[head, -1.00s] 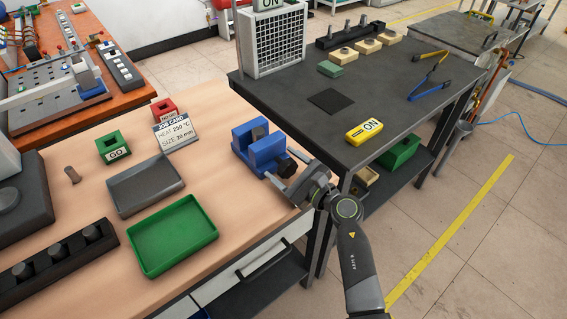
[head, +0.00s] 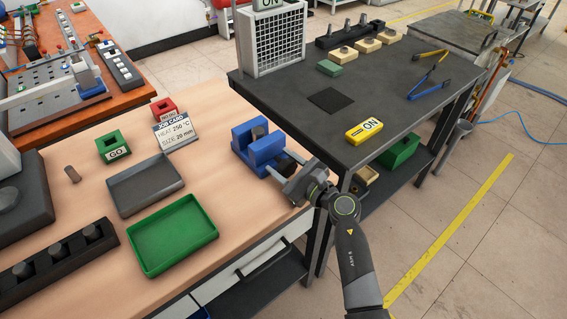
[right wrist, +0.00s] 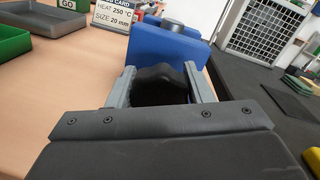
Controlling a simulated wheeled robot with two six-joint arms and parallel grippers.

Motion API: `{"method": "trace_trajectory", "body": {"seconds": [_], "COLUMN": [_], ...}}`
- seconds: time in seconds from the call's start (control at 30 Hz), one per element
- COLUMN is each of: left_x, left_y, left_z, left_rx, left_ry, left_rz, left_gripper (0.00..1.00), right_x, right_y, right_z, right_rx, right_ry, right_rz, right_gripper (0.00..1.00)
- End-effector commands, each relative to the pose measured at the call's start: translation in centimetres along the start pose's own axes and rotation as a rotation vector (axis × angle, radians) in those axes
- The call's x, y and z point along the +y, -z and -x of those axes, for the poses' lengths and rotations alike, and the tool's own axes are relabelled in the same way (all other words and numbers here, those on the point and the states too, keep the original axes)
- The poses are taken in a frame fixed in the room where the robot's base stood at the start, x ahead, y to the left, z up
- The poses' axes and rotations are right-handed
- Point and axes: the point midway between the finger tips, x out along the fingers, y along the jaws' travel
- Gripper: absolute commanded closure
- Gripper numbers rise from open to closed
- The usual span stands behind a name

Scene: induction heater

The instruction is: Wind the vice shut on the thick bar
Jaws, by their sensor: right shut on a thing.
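The blue vice (head: 262,148) stands on the wooden bench near its right edge. The thick grey bar (head: 259,132) stands upright between its jaws; its top also shows in the right wrist view (right wrist: 173,26). I cannot tell whether both jaws touch the bar. The vice's black knob (right wrist: 160,84) is on the side facing me. My right gripper (head: 284,172) is shut on the knob, one finger on each side of it, as the right wrist view (right wrist: 161,88) shows. My left gripper is not in view.
The job card (head: 175,135) reads 250 °C and 20 mm. A grey tray (head: 140,205) and a green tray (head: 135,262) lie to the left. A dark table (head: 380,75) with a yellow ON block (head: 364,131) stands close on the right. Bench space before the vice is clear.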

Motion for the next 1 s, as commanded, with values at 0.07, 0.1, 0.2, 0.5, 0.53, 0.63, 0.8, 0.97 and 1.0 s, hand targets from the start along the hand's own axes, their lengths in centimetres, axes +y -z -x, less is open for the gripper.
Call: {"method": "trace_trajectory", "body": {"seconds": [0.07, 0.1, 0.2, 0.5, 0.53, 0.63, 0.8, 0.97, 1.0], "left_x": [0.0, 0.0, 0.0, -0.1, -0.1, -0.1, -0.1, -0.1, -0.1], "left_y": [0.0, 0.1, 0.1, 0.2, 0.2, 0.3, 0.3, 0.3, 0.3], "left_z": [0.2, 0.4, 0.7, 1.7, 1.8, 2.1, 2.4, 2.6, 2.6], "left_rx": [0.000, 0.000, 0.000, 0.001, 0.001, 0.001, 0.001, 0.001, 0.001], "left_ry": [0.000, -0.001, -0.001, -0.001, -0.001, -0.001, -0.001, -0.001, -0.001], "left_rz": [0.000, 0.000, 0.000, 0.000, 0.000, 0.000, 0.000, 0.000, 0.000], "left_gripper": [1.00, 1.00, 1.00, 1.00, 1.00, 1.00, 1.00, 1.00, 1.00], "right_x": [0.1, 0.1, 0.1, 0.0, 0.0, 0.0, 0.0, 0.0, 0.0], "right_y": [0.0, 0.0, 0.0, 0.0, 0.0, 0.0, 0.1, 0.1, 0.1], "right_z": [0.0, 0.0, 0.1, 0.1, 0.1, 0.1, 0.1, 0.1, 0.1], "right_rx": [-0.001, -0.002, -0.007, -0.026, -0.027, -0.033, -0.040, -0.045, -0.046], "right_ry": [-0.002, -0.001, 0.001, 0.009, 0.009, 0.012, 0.015, 0.016, 0.017], "right_rz": [-0.035, -0.056, -0.121, -0.347, -0.367, -0.432, -0.515, -0.563, -0.570], "right_gripper": [0.76, 0.76, 0.76, 0.76, 0.76, 0.76, 0.76, 0.76, 0.76]}}
